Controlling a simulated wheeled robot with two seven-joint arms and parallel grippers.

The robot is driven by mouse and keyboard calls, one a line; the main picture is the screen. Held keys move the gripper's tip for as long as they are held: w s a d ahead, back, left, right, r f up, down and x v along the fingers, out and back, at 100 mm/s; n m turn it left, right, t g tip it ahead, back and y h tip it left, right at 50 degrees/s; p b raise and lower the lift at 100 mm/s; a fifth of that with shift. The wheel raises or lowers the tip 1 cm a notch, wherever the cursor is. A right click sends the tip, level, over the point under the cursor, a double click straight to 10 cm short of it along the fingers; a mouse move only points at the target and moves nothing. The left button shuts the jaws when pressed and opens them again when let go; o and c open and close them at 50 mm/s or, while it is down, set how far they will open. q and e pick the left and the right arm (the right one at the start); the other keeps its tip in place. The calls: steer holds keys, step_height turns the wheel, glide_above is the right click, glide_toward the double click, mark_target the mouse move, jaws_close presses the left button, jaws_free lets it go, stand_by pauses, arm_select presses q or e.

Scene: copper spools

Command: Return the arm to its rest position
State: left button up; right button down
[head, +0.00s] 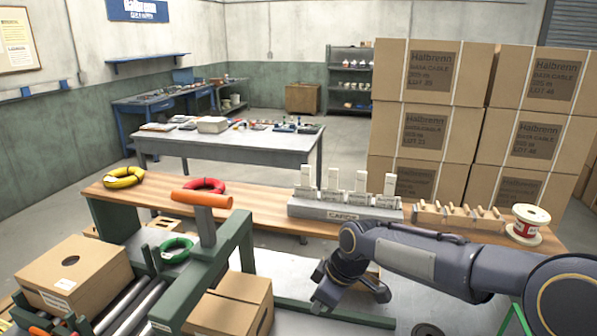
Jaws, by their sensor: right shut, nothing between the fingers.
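My right arm (420,255) comes in from the right edge and reaches left over the front of the wooden bench. Its gripper (323,300) points down in front of the bench, left of the white and red spool. The gripper is shut and empty, and its fingertips are small and partly hard to make out. My left arm and gripper are not in view.
The wooden bench (268,213) carries a yellow coil (124,178), a red coil (204,186), a grey holder (340,210), a wooden rack (455,218) and a spool (527,224).

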steer(key=s+d+r+m+t, duration=0.1)
steer(key=s+d+r+m, duration=0.25)
steer(key=s+d, duration=0.35)
steer(key=s+d+r+m+t, duration=0.1)
steer(key=s+d+r+m, duration=0.1)
steer(key=s+d+m, duration=0.35)
steer(key=s+d+f+m+t, duration=0.1)
steer(key=s+d+m, duration=0.1)
steer(key=s, duration=0.5)
steer(key=s+d+f+m, duration=0.1)
steer(key=s+f+m, duration=0.1)
steer(key=s, duration=0.5)
steer(key=shift+s+d+f+m+t, duration=0.3)
steer(key=shift+d+m+t, duration=0.1)
steer(key=shift+m, duration=0.4)
